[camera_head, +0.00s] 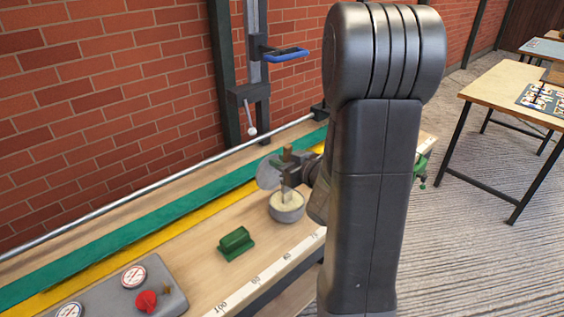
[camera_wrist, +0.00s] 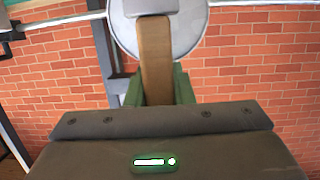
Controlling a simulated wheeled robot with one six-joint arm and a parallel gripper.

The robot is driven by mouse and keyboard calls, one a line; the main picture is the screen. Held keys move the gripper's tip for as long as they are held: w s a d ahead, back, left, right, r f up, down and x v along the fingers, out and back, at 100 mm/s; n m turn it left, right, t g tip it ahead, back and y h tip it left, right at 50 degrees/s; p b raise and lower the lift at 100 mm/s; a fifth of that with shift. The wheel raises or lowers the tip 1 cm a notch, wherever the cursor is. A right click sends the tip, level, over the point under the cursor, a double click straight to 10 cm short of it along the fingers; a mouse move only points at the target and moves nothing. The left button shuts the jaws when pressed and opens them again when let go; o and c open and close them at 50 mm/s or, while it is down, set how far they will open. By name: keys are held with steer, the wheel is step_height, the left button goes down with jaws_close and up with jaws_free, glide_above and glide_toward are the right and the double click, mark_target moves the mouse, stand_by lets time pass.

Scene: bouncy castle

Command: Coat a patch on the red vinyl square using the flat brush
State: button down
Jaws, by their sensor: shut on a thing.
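My gripper (camera_head: 298,173) is shut on the flat brush (camera_head: 287,158), mostly hidden behind my arm in the head view. The brush stands upright with its brown wooden handle on top and its pale lower end at a grey bowl (camera_head: 287,215) of cream-coloured paste. I cannot tell whether the bristles touch the paste. In the wrist view the brush handle (camera_wrist: 157,65) sits between the green fingers. No red vinyl square can be made out in either view.
The wooden bench (camera_head: 195,262) also holds a green block-like holder (camera_head: 236,243) and a grey plate (camera_head: 170,290) with round dials and a red knob (camera_head: 146,301). A grey disc (camera_head: 268,173) is behind the brush. A brick wall stands behind the bench.

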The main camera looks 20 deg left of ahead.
step_height(320, 180, up, 7)
steer(key=p, duration=0.5)
steer(key=shift+p, duration=0.4)
stand_by(0.7)
